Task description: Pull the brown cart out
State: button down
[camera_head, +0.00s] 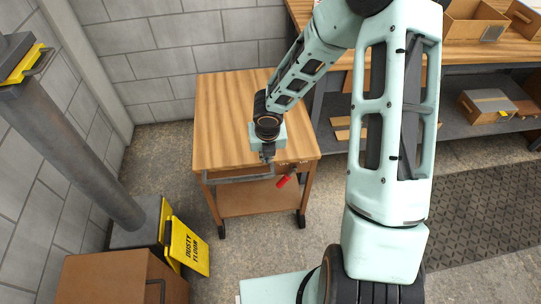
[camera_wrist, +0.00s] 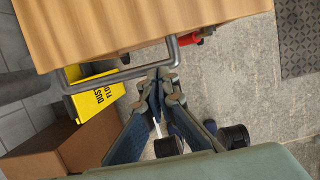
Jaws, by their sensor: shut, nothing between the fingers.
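The brown cart (camera_head: 230,115) stands against the grey block wall, with a wood-grain top and a lower shelf. Its top also fills the upper part of the wrist view (camera_wrist: 130,25). A grey bar handle (camera_head: 235,179) runs along its front edge; it shows in the wrist view too (camera_wrist: 115,74). My gripper (camera_head: 269,160) points down at the cart's front edge, by the handle's right end. In the wrist view its fingertips (camera_wrist: 164,76) are together, overlapping the handle's right corner, with nothing between them. I cannot tell whether they touch the bar.
A red-handled item (camera_head: 284,181) sticks out at the cart's front right. A yellow sign (camera_head: 188,246) and a brown cabinet (camera_head: 110,280) stand at lower left, near a grey post (camera_head: 75,155). A workbench (camera_head: 465,55) is on the right. Floor in front of the cart is clear.

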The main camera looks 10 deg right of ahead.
jog(key=m+t+b, duration=0.1)
jog(key=m+b, duration=1.6)
jog(key=m, duration=1.9)
send_near(242, 170)
jog(key=f+b, duration=0.1)
jog(key=b, duration=0.1)
jog(key=s+f+b, duration=0.1)
jog(key=f+b, duration=0.1)
